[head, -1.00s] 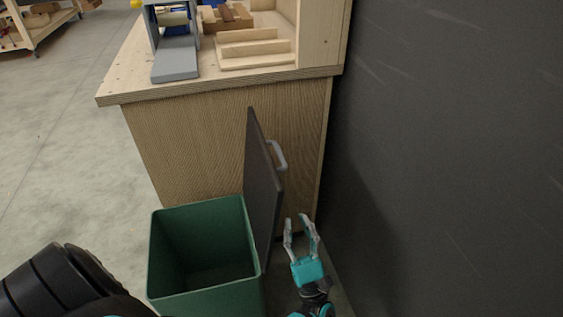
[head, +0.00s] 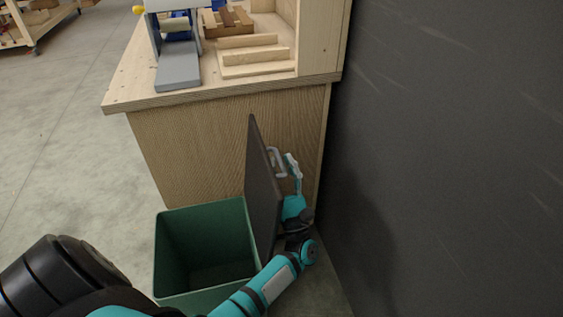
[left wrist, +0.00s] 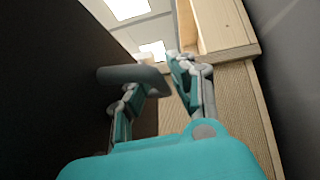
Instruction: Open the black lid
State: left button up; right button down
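The black lid (head: 262,185) stands nearly upright along the right edge of the green bin (head: 205,299), whose top is uncovered. A grey handle (head: 277,163) sits on the lid's right face. My left gripper (head: 293,164) is right beside the handle, between the lid and the dark wall. In the left wrist view, the lid (left wrist: 45,80) fills the left side, and the handle (left wrist: 125,73) reaches in front of the left finger. The two fingers of my left gripper (left wrist: 160,80) are apart; I cannot tell if they touch the handle. My right gripper is not in view.
A wooden workbench (head: 220,130) stands behind the bin, with a grey machine (head: 177,65) and wooden pieces on top. A dark wall (head: 450,160) closes off the right side. Open concrete floor (head: 60,150) lies to the left.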

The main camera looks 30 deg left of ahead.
aim_at(262, 178)
pick_arm(q)
grip_shut()
jog(key=shift+a, duration=0.1)
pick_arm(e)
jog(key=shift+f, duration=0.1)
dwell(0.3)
